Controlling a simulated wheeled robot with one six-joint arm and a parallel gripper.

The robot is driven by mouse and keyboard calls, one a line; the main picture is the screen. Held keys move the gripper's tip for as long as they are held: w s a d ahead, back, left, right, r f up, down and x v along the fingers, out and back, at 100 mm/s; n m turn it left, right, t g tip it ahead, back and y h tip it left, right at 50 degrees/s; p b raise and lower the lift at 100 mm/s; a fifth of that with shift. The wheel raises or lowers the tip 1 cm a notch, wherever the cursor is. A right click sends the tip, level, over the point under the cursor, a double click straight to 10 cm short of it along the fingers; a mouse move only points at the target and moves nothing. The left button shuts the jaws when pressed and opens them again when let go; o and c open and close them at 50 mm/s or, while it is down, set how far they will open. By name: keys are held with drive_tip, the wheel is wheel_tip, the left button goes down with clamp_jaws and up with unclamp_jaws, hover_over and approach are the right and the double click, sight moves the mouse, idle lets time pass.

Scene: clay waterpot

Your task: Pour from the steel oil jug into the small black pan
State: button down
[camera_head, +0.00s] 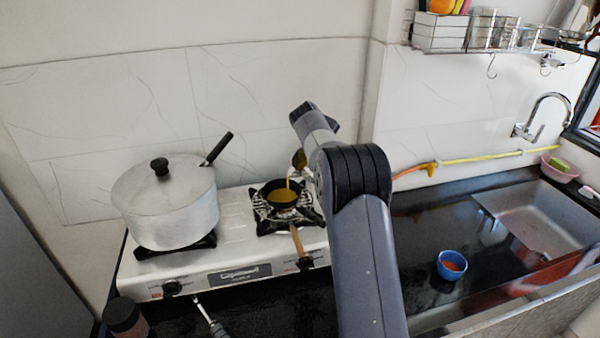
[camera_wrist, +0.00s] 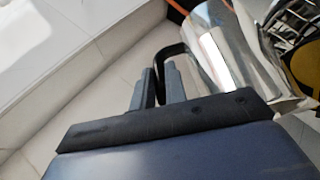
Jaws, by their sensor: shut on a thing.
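The steel oil jug (camera_wrist: 215,45) is large and shiny in the wrist view, tilted, with a black handle (camera_wrist: 163,55). My gripper (camera_wrist: 160,82) is shut on that handle. In the head view the jug (camera_head: 299,159) shows only in part, mostly hidden by my arm, just above and right of the small black pan (camera_head: 268,188). A thin yellow stream (camera_head: 288,184) falls from the jug into the pan. Yellow oil lies in the pan. The pan sits on the right burner, its wooden handle (camera_head: 297,242) pointing to the front.
A large lidded aluminium pot (camera_head: 172,205) stands on the left burner of the white stove (camera_head: 235,255). A blue bowl (camera_head: 452,264) with red contents sits on the dark counter to the right, before the sink (camera_head: 530,225). A tiled wall is close behind.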

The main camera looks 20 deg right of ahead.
drive_tip(key=shift+a+r+h+b, duration=0.2)
drive_tip(key=shift+h+b, duration=0.1)
drive_tip(key=shift+b, duration=0.2)
idle(0.7)
idle(0.5)
drive_tip(key=r+p, duration=0.1)
drive_tip(key=p, duration=0.2)
drive_tip(key=d+r+y+p, duration=0.1)
drive_tip(key=p, duration=0.1)
drive_tip(key=shift+r+p, duration=0.3)
drive_tip(key=shift+p, duration=0.1)
drive_tip(key=shift+w+y, duration=0.1)
drive_tip(key=shift+y, duration=0.2)
drive_tip(key=shift+d, duration=0.1)
